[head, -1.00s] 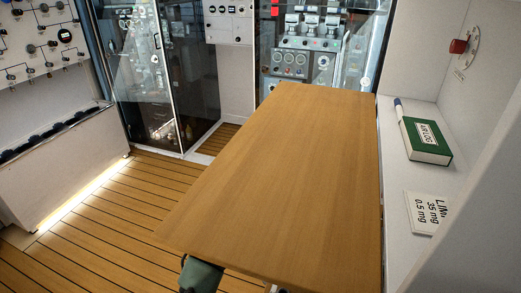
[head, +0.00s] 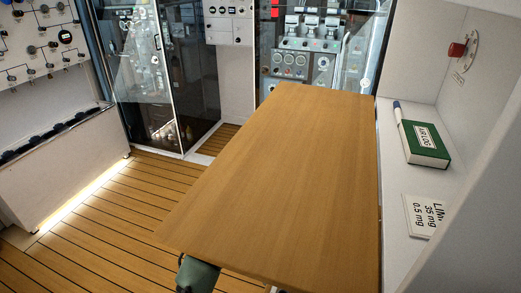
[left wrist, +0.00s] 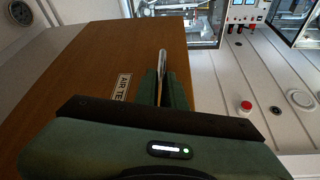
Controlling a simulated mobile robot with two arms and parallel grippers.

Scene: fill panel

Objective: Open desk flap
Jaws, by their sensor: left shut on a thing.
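The desk flap (head: 265,185) is a wide brown wooden board in the head view. It stands out level, or nearly level, from the white shelf on the right. My right gripper is not in view.
A white shelf (head: 395,215) beside the flap holds a green book (head: 426,143), a pen and a white card (head: 424,215). Glass cabinets (head: 150,75) stand at the back. A white bench (head: 60,165) is at left, with open slatted floor (head: 110,215) between.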

